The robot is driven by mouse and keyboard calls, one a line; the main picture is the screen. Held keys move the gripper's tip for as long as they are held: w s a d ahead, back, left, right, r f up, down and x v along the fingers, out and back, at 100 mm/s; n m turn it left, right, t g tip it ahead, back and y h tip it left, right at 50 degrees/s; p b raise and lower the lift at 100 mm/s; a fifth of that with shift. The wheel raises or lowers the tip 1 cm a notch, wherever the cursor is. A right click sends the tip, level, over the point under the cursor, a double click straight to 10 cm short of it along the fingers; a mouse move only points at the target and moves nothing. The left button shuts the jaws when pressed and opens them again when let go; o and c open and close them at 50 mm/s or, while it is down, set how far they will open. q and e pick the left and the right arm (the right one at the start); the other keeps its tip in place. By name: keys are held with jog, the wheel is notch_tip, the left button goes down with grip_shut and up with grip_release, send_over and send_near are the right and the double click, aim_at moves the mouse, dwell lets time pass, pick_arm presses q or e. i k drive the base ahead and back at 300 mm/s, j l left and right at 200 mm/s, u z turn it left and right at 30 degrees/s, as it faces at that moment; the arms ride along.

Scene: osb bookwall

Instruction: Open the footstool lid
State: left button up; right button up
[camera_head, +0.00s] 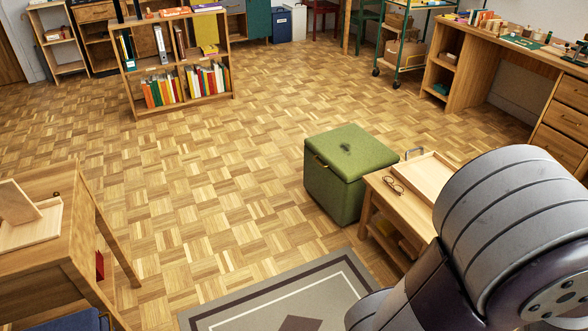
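A green box-shaped footstool (338,190) stands on the parquet floor right of the middle of the head view. Its green lid (350,150) lies flat and shut on top, with a small dark mark or object near its middle. A thin brass-coloured strip or handle shows at the lid's left front edge. One of my arms fills the lower right corner, apart from the footstool in the picture. Neither gripper is in view.
A low wooden table (377,194) with glasses (393,185) and a wooden tray (424,176) stands close at the footstool's right. A grey rug (230,318) lies in front. A wooden desk (58,265) is at left, a bookshelf (180,62) behind. Floor left of the footstool is clear.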

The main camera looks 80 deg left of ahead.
aim_at(352, 153)
jog(key=u, duration=2.5)
